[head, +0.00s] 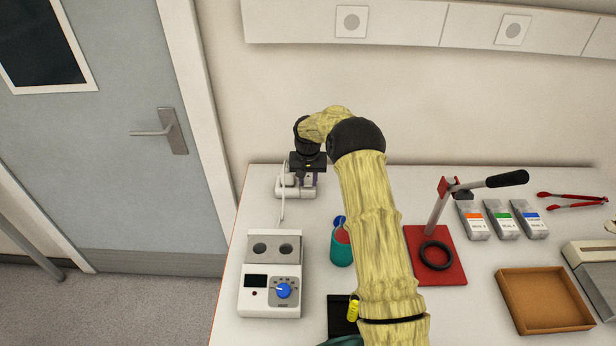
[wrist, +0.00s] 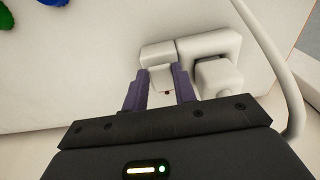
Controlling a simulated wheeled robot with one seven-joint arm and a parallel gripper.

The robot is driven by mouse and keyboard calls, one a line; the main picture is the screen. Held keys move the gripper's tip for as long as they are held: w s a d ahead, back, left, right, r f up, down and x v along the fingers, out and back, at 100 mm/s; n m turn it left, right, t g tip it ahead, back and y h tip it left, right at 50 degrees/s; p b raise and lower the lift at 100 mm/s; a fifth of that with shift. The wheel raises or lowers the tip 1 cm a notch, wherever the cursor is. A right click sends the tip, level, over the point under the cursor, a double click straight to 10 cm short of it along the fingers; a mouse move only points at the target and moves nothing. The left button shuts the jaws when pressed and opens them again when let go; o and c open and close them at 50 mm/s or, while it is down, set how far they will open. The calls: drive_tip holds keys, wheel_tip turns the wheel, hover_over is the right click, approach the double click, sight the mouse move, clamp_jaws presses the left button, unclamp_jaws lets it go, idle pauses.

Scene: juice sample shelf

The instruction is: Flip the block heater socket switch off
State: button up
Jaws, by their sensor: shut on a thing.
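The block heater (head: 270,290) is a white box with a blue knob and a dark display, at the left of the bench. Its white cable (head: 282,210) runs back to the white socket (head: 284,191) near the wall. My gripper (head: 304,178) reaches down over the socket. In the wrist view my gripper (wrist: 157,78) has its two purple fingers on either side of the socket's small white switch (wrist: 160,79), closed on it. A tiny red mark shows at the switch's near edge. The white plug (wrist: 213,76) with its cable sits right of the fingers. The switch's tilt is unclear.
A teal cup (head: 341,250) stands right of the heater, close to my arm. A red-based press (head: 436,262), several labelled cartons (head: 502,219), red tongs (head: 570,197) and a brown tray (head: 543,299) lie further right. The wall is close behind the socket.

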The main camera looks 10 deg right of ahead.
drive_tip(key=shift+c, duration=0.2)
drive_tip(key=o, duration=1)
drive_tip(key=shift+r, duration=0.15)
wheel_tip(320, 180, up, 17)
drive_tip(key=s+b, duration=0.1)
drive_tip(key=b, duration=0.2)
drive_tip(key=shift+s+a, duration=0.2)
drive_tip(key=shift+s, duration=0.1)
drive_tip(key=s+f+n, duration=0.1)
drive_tip(key=s+f, duration=0.2)
drive_tip(key=s, duration=1.4)
drive_tip(key=s+d+f+n+t, duration=0.1)
drive_tip(key=s+f, duration=0.2)
drive_tip(key=s, duration=1.4)
drive_tip(key=shift+s, duration=0.4)
